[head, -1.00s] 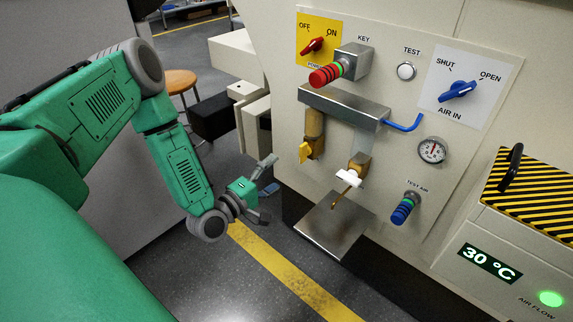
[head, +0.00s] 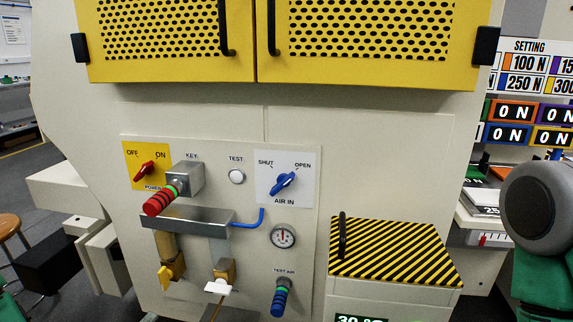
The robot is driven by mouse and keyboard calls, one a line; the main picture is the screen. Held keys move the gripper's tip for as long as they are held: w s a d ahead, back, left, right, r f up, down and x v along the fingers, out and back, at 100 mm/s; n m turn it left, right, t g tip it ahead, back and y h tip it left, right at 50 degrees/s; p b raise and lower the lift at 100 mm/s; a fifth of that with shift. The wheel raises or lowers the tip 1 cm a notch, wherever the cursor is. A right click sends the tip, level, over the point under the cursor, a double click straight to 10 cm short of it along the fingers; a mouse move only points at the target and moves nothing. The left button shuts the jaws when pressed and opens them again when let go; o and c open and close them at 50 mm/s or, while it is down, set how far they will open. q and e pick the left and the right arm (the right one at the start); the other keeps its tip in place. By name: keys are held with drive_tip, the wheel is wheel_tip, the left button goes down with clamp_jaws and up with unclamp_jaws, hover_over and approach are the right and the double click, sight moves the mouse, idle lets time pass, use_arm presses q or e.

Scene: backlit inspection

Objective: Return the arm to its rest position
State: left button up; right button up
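Neither of my grippers can be made out in the head view. Part of my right arm, a round grey joint (head: 541,205) with green links, shows at the right edge. A small green piece at the lower left edge looks like my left arm. A small grey tip at the bottom edge under the panel is too little to identify.
A panel holds a red power switch (head: 146,171), a key with red rings (head: 160,200), a blue air valve (head: 283,183) and a gauge (head: 283,237). Yellow perforated doors (head: 170,70) are above. A striped lid (head: 392,250) stands right of the panel. A stool (head: 10,226) is far left.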

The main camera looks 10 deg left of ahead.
use_arm(q)
drive_tip(key=s+d+f+m+g+h+p, duration=0.1)
drive_tip(key=s+d+m+g+p, duration=0.3)
drive_tip(key=s+d+m+g, duration=0.3)
drive_tip(key=s+r+m+g+y+p, duration=0.1)
drive_tip(key=s+m+g+p, duration=0.1)
drive_tip(key=s, duration=0.7)
drive_tip(key=s+a+r+m+g+y+p, duration=0.1)
drive_tip(key=s+m+g+y+p, duration=0.1)
drive_tip(key=s+m+g, duration=0.3)
drive_tip(key=s+m, duration=0.1)
drive_tip(key=s, duration=0.2)
drive_tip(key=shift+s+r+g+y, duration=0.3)
drive_tip(key=shift+s+r, duration=0.05)
